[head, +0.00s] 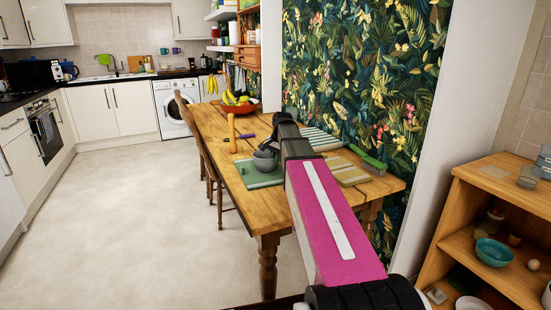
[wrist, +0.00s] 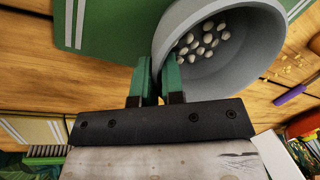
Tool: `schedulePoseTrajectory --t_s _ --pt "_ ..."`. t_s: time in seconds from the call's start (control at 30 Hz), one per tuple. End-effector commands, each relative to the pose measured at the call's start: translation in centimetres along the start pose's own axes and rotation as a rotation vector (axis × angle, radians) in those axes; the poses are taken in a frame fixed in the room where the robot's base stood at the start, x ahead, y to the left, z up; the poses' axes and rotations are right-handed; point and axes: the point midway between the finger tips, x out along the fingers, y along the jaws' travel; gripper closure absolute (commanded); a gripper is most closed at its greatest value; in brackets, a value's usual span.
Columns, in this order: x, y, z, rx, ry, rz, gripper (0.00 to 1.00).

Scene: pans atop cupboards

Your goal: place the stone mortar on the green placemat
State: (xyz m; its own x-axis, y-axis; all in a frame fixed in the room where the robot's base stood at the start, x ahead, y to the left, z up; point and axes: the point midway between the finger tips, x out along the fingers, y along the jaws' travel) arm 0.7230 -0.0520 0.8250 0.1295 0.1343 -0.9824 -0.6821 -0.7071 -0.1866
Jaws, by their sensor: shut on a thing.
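The grey stone mortar (head: 265,162) is at the green placemat (head: 250,178) on the wooden table, over its far part in the head view. In the wrist view the mortar (wrist: 230,70) holds several whitish round pieces and overlaps one edge of the green placemat (wrist: 115,25), which has white stripes. My gripper (head: 273,148) is above the mortar and partly covers it. In the wrist view its fingers (wrist: 158,78) are shut on the mortar's rim. The mortar's underside is hidden, so I cannot tell whether it touches the placemat.
A wooden-handled tool (head: 232,133) and a purple-handled one (head: 246,137) lie behind the placemat. A fruit bowl (head: 238,107) stands at the table's far end. A striped mat (head: 322,139), a tan mat (head: 350,175) and a green brush (head: 371,163) lie to the right.

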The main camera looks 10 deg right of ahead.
Motion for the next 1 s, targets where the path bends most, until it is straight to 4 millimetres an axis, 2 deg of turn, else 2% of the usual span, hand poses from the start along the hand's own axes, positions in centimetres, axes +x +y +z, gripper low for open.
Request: schedulePoseTrajectory --t_s 0.1,0.13,0.2,0.47,0.63,0.77,1.0 --pt "0.2 0.0 0.0 0.0 0.0 -0.002 1.0" --pt "0.2 0.1 0.0 0.0 0.0 0.0 0.85" --pt "0.2 0.0 0.0 0.0 0.0 0.0 0.66" --pt "0.2 0.0 0.0 0.0 0.0 0.0 0.66" --pt "-0.6 0.0 0.0 0.0 0.001 -0.001 0.66" --pt "-2.4 0.0 0.0 0.0 0.001 -0.001 0.66" --pt "-6.6 -0.1 -0.1 0.0 0.002 -0.001 0.66"
